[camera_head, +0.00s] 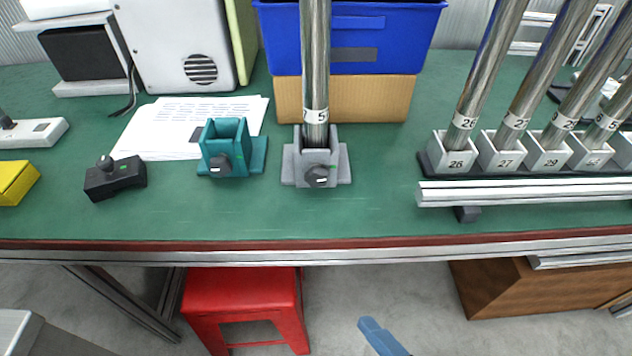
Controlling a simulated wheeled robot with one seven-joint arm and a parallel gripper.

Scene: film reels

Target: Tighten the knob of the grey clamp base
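The grey clamp base (289,165) stands on the green table in the middle of the head view. A shiny metal pole (316,60) with a white label stands upright in its socket. Its dark knob (317,177) is on the front face, with a pale mark across it and a small green spot nearby. How tight the knob is cannot be seen. A blue-grey piece (378,336) at the bottom edge appears to be part of my gripper, well below the table edge and apart from the clamp base. Its fingers are mostly out of view.
A teal clamp base (258,155) with a similar knob stands to the left, empty. A black knobbed box (115,180) lies farther left. Numbered sockets holding poles and a metal rail (530,190) are right. A cardboard box (385,98) stands behind. A red stool (245,300) is below.

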